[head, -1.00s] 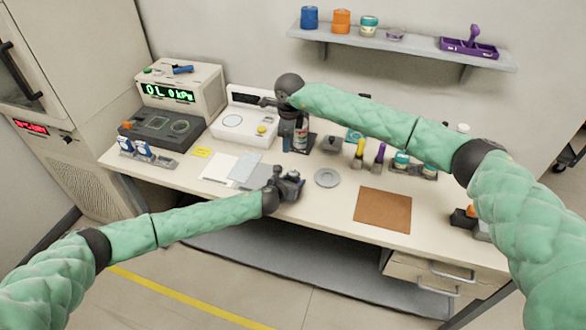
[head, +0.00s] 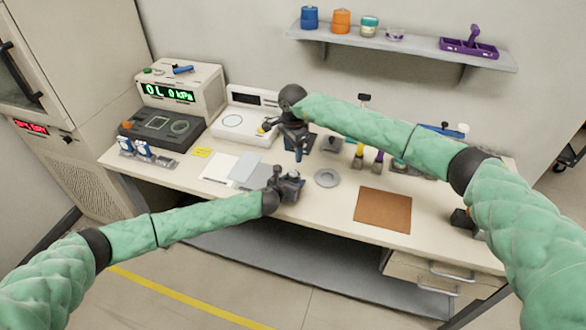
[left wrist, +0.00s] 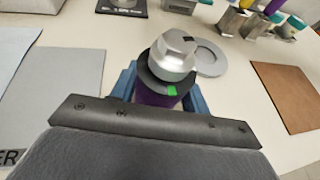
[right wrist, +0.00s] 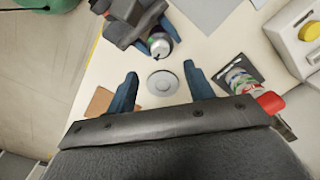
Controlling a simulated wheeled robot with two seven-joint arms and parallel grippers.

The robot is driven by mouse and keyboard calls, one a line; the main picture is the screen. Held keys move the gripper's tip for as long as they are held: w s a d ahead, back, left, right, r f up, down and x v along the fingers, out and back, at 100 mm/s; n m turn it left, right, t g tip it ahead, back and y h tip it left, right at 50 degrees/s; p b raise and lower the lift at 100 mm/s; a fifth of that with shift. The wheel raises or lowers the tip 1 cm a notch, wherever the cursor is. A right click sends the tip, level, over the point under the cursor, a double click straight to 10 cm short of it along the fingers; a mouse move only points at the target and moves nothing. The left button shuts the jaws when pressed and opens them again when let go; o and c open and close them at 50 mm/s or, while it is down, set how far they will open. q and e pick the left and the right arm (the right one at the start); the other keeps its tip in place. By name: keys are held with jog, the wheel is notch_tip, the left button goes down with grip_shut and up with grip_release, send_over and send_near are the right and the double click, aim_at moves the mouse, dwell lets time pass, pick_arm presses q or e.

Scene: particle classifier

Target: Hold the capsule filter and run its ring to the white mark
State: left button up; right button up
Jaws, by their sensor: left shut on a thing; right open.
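The capsule filter (left wrist: 155,98) stands upright between the blue fingers of my left gripper (head: 290,186), which is shut on it above the front of the table. In the left wrist view it has a purple body, a dark ring (left wrist: 153,82) with a green mark, and a silver hex top (left wrist: 175,52) with a dark spot. I cannot make out a white mark. The filter also shows in the right wrist view (right wrist: 159,45). My right gripper (right wrist: 160,70) is open and empty. It points down behind my left gripper, apart from the filter.
A grey disc (head: 327,178) lies right of my left gripper, and a brown mat (head: 383,211) further right. A grey sheet (head: 246,167) lies left. A white instrument (head: 240,122) stands behind. A red-capped bottle (right wrist: 268,102) is near my right gripper.

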aim_at(293, 169)
notch_tip(293, 169, down, 9)
jog(key=shift+r, duration=0.1)
dwell(0.3)
jog(key=c, duration=1)
jog(key=shift+m, duration=1.3)
jog(key=o, duration=1)
jog(key=shift+r, duration=0.1)
notch_tip(293, 169, up, 12)
